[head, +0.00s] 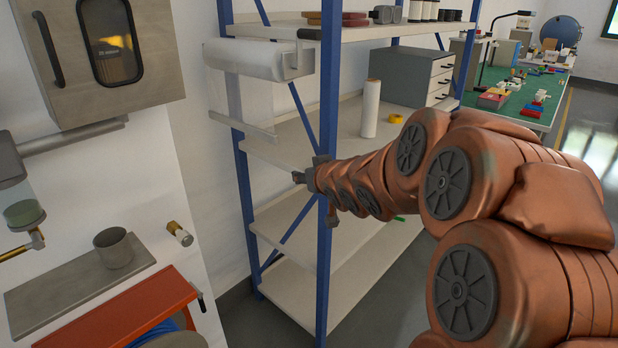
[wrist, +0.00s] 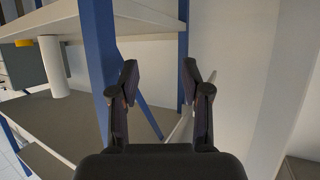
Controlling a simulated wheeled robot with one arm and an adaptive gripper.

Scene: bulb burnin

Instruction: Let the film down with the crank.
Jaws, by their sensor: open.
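A pale film roll (head: 245,58) sits in a wall bracket at the upper left of the shelf in the head view. A short film strip shows below it, with a light bar (head: 243,126) lower down. A small dark part (head: 308,34) at the roll's right end may be the crank; its shape is too small to tell. My gripper (head: 299,177) is below and right of the roll, near the blue front post. In the wrist view my gripper (wrist: 163,82) is open with nothing between its fingers. I cannot make out the crank there.
A blue-posted shelf (head: 328,130) stands close beside my arm; its post (wrist: 98,60) is near the left finger. A white upright roll (head: 370,108) and yellow ring (head: 395,118) stand on it. A wall cabinet (head: 100,55) and red shelf (head: 120,312) are at left.

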